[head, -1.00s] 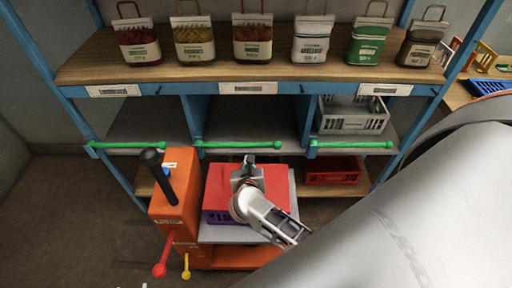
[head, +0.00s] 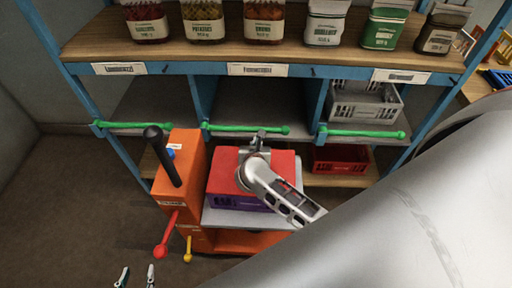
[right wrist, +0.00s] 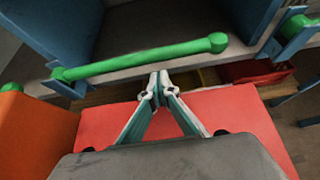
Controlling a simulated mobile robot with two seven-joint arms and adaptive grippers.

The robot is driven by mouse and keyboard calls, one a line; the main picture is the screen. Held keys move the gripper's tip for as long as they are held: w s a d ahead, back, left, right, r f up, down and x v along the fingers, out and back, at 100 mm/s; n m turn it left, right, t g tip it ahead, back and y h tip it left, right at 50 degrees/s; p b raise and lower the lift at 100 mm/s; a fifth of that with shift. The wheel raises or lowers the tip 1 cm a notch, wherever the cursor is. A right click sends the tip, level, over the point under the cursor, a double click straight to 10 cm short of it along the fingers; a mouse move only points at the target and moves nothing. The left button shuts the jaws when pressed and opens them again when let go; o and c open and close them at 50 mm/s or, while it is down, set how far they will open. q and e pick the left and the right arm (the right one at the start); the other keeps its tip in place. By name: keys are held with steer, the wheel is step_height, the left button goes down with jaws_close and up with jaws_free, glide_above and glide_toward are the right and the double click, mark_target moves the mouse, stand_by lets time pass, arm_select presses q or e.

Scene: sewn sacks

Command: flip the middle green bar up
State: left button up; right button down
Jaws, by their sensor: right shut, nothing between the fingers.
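The middle green bar (head: 235,128) lies level across the front of the middle shelf bay. It shows close up in the right wrist view (right wrist: 145,58), with a round knob at its right end. My right gripper (head: 260,136) is shut and empty, just below the bar toward its right part. In the right wrist view its fingertips (right wrist: 159,82) meet a little below the bar, and I see no clear contact. My left gripper (head: 136,277) shows only as two parted fingertips at the bottom left edge, open and far from the bar.
Similar green bars cross the left bay (head: 135,125) and right bay (head: 365,133). Below stands an orange cart (head: 178,190) with a black handle, carrying a red-topped box (head: 225,165). A grey crate (head: 365,112) and red crate (head: 343,161) sit in the right bays. Sacks (head: 265,22) line the top shelf.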

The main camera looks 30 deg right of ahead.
mark_target(245, 129)
arm_select(q)
steer(key=f+b, duration=0.1)
steer(key=f, duration=0.1)
steer(key=f+b, duration=0.1)
steer(key=f, duration=0.1)
steer(key=shift+s+f+b, duration=0.1)
steer(key=shift+s+b, duration=0.2)
steer(key=shift+s, duration=0.1)
arm_select(e)
steer(key=x, duration=0.5)
steer(key=shift+w+d+f, duration=0.15)
steer(key=shift+d+f, duration=0.05)
